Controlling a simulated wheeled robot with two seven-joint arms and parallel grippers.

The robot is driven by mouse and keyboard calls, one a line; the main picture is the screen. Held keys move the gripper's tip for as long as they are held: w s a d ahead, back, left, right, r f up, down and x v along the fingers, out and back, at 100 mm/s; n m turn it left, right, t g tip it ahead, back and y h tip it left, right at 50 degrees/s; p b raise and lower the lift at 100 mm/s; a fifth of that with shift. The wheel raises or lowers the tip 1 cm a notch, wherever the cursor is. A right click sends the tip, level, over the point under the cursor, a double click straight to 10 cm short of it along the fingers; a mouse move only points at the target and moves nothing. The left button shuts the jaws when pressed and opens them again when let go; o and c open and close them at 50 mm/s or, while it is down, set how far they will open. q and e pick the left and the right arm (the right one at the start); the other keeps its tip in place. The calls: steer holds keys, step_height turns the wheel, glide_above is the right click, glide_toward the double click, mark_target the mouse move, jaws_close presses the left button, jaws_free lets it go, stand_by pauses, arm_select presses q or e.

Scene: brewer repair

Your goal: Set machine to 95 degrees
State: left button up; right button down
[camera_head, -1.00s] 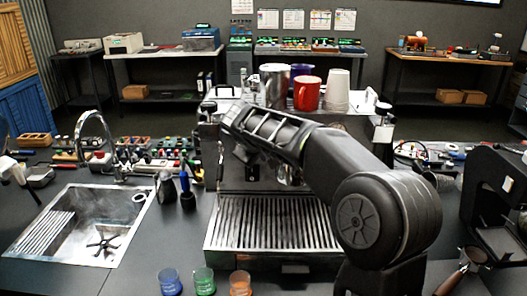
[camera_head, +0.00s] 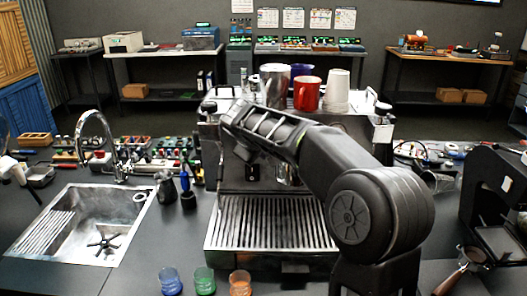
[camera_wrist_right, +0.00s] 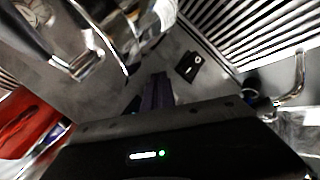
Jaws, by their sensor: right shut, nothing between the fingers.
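The espresso machine (camera_head: 212,165) stands on the counter in the middle of the head view, with its slatted drip tray (camera_head: 270,222) in front. My right arm crosses its front and hides much of it. In the right wrist view my right gripper (camera_wrist_right: 157,92) is shut and empty, its dark fingers pointing at the machine's grey metal front. A small black switch plate (camera_wrist_right: 190,66) with a white mark sits on that metal, just right of the fingertips. I cannot tell whether they touch the metal. I see no readable temperature setting.
Metal pitcher (camera_head: 275,87), red mug (camera_head: 307,94) and white cups (camera_head: 337,92) stand on the machine. A sink (camera_head: 85,225) is at left. Blue, green and orange glasses (camera_head: 204,281) stand at the front. A portafilter (camera_head: 462,268) lies at right.

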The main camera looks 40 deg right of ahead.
steer(key=shift+s+a+b, duration=0.55)
steer(key=shift+s+b, duration=0.15)
steer(key=shift+b, duration=0.05)
steer(key=s+a+b, duration=0.1)
steer(key=s, duration=0.1)
steer(key=s+a+b, duration=0.2)
stand_by(0.5)
steer(key=shift+b, duration=0.35)
stand_by(2.0)
